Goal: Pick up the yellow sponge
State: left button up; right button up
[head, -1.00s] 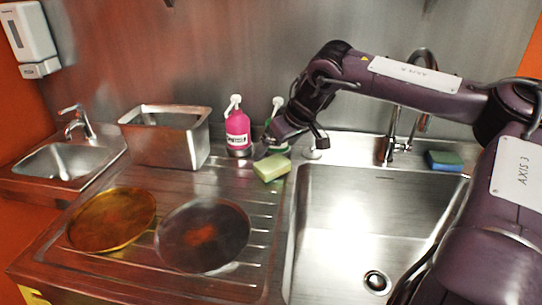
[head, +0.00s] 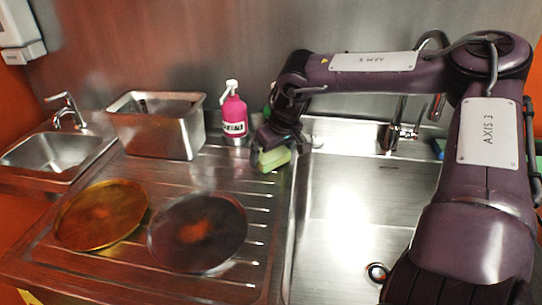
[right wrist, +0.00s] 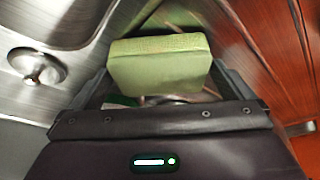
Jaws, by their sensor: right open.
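The yellow sponge (head: 274,158), pale yellow-green, is on the ribbed drainboard just left of the large sink, partly hidden by my right gripper (head: 266,149). The right wrist view shows the sponge (right wrist: 158,66) as a thick block in front of the palm, between the two dark fingers of the right gripper (right wrist: 162,82). The jaws are open, and some room shows beside the sponge. I cannot tell whether either finger touches it. My left gripper is not in view.
A pink soap bottle (head: 233,117) stands close behind left of the gripper, with a green bottle partly hidden behind it. A steel container (head: 158,126), a gold plate (head: 101,214) and a dark plate (head: 197,232) are to the left. The large sink (head: 345,205) looks empty.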

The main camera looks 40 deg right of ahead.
jog(key=shift+c, duration=0.4)
jog(key=c, duration=0.8)
jog(key=shift+d+r, duration=0.1)
jog(key=shift+d, duration=0.05)
